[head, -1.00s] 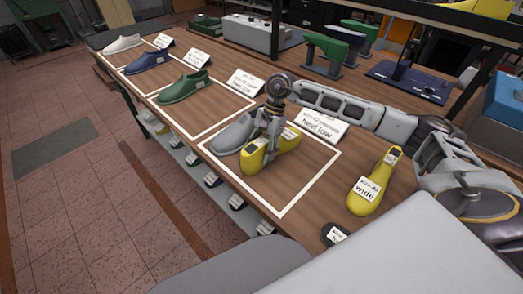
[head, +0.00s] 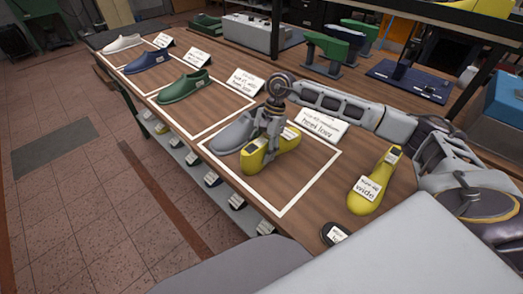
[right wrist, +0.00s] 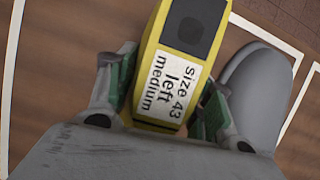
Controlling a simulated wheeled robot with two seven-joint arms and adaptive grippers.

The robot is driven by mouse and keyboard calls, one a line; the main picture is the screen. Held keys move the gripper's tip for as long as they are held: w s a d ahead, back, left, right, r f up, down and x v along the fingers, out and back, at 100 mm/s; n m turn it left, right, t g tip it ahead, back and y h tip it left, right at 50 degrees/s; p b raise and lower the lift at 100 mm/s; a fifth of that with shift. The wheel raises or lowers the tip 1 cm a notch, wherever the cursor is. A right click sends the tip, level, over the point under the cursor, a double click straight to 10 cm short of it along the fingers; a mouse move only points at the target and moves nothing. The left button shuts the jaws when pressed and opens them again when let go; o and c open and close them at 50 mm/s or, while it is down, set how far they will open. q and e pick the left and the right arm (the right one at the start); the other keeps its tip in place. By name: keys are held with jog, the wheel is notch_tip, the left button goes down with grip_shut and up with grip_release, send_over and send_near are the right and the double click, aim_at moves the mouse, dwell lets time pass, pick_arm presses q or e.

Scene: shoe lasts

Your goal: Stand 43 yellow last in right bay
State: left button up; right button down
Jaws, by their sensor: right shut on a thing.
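The yellow last (head: 257,160) is in the nearest white-outlined bay (head: 300,192), close beside a grey last (head: 232,133) on its left. In the right wrist view, the label on the yellow last (right wrist: 165,85) reads "Size 43 left medium". My right gripper (head: 271,135) comes from above and is shut on the yellow last, with one finger on each side. The last lies lengthwise along the bay. Whether its sole rests flat on the table is hard to tell. My left gripper is not in view.
Another yellow last (head: 368,190), labelled "wide", stands on the table right of the bay. A card (head: 322,126) stands behind the bay. Green (head: 185,88), blue (head: 150,63) and white (head: 122,44) lasts stand in bays further left. The right part of the bay is bare.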

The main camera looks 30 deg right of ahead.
jog(key=c, duration=0.5)
grip_release()
jog(key=shift+c, duration=0.2)
jog(key=shift+v, duration=6.05)
jog(key=shift+f, duration=0.1)
